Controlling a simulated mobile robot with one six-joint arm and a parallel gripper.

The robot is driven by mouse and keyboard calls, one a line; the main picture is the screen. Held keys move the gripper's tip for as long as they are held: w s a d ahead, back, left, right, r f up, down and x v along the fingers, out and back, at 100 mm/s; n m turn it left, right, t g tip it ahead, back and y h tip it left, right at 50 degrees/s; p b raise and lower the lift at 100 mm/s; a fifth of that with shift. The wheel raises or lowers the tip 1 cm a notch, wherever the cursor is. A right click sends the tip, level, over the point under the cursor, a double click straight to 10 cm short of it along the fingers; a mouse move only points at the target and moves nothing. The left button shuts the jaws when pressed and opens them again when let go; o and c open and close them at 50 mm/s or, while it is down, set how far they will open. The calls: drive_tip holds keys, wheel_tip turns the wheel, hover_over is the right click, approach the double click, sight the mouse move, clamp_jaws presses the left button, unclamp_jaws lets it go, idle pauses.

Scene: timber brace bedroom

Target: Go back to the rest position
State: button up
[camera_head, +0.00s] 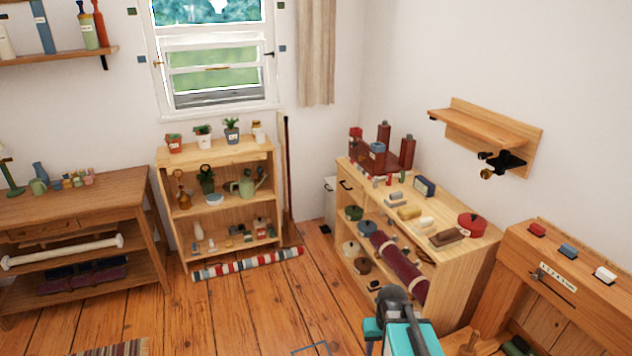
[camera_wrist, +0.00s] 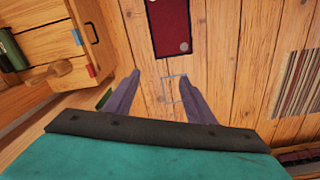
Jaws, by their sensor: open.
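My gripper (camera_wrist: 161,80) shows in the wrist view with its two grey fingers spread apart and nothing between them. It points down toward the plank floor (camera_wrist: 225,50). Below and between the fingers, a thin blue-grey square outline (camera_wrist: 174,77) lies on the floor. In the head view, my arm shows at the bottom right of centre with a teal part and a dark grey joint, in front of the wooden shelf unit (camera_head: 452,292). The fingertips are not clear in the head view. The square outline is partly visible there at the bottom edge (camera_head: 312,347).
A wooden desk (camera_head: 570,285) stands at the right. A low shelf with plants (camera_head: 228,160) stands under the window, with a striped roll (camera_head: 248,264) before it. A wooden table (camera_head: 75,205) is at the left. The floor (camera_head: 225,315) between them is mostly clear.

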drive_tip(key=s+a+f+g+b, duration=0.2)
drive_tip(key=s+f+g+b, duration=0.3)
drive_tip(key=s+f, duration=1.9)
drive_tip(key=s+g, duration=0.1)
drive_tip(key=s, duration=0.2)
drive_tip(key=shift+s+a+f+m+b, duration=0.2)
drive_tip(key=shift+a+f+m+b, duration=0.1)
drive_tip(key=shift+f+b, duration=0.1)
drive_tip(key=c, duration=0.5)
drive_tip(key=shift+d, duration=0.1)
